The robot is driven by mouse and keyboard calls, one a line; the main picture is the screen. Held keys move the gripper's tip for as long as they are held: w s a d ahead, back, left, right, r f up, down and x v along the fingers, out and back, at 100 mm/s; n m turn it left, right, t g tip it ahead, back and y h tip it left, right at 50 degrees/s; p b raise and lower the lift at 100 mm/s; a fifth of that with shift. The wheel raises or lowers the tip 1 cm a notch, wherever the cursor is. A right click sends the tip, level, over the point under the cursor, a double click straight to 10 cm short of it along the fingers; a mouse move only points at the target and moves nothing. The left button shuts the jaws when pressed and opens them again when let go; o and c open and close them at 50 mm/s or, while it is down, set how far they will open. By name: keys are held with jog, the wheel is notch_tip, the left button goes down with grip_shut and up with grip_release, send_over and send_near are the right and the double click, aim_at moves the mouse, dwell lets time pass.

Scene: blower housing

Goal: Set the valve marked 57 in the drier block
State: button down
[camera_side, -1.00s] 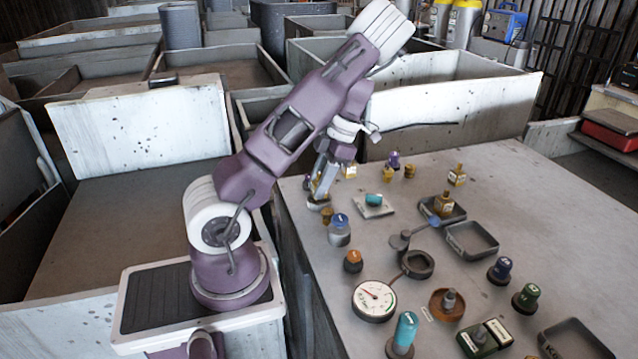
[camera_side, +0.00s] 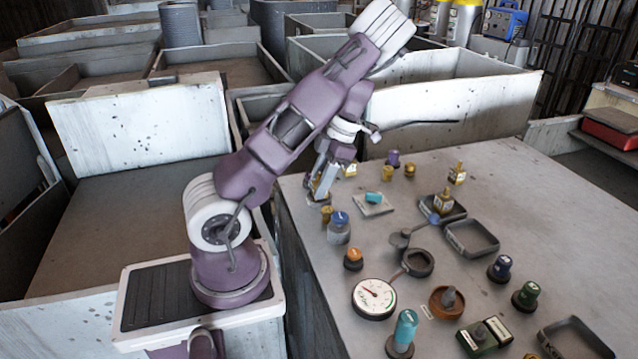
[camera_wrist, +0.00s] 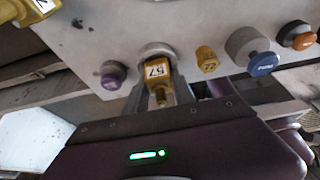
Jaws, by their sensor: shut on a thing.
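The valve marked 57 (camera_wrist: 157,72) is a brass-yellow piece with a white label, seen between my fingers in the wrist view. My gripper (camera_wrist: 158,85) is shut on it. In the side view my gripper (camera_side: 319,192) is low at the table's far left edge, and the fingers mostly hide the valve there. A grey round rim (camera_wrist: 157,48) shows just behind the valve in the wrist view; I cannot tell whether they touch. I cannot tell for certain which piece is the drier block; a green block with a label (camera_side: 478,337) sits at the table's front.
Near my gripper stand a purple-topped knob (camera_wrist: 112,76), a small yellow piece marked 22 (camera_wrist: 207,59) and a blue-capped knob (camera_wrist: 263,63). A gauge (camera_side: 374,298), trays (camera_side: 472,238) and several knobs cover the table (camera_side: 520,185). The table's left edge is close.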

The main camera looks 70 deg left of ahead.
jog(key=shift+f, duration=0.25)
jog(key=c, duration=1)
grip_release()
jog(key=shift+o, duration=0.8)
jog(key=shift+a, duration=0.1)
jog(key=shift+r, duration=3.75)
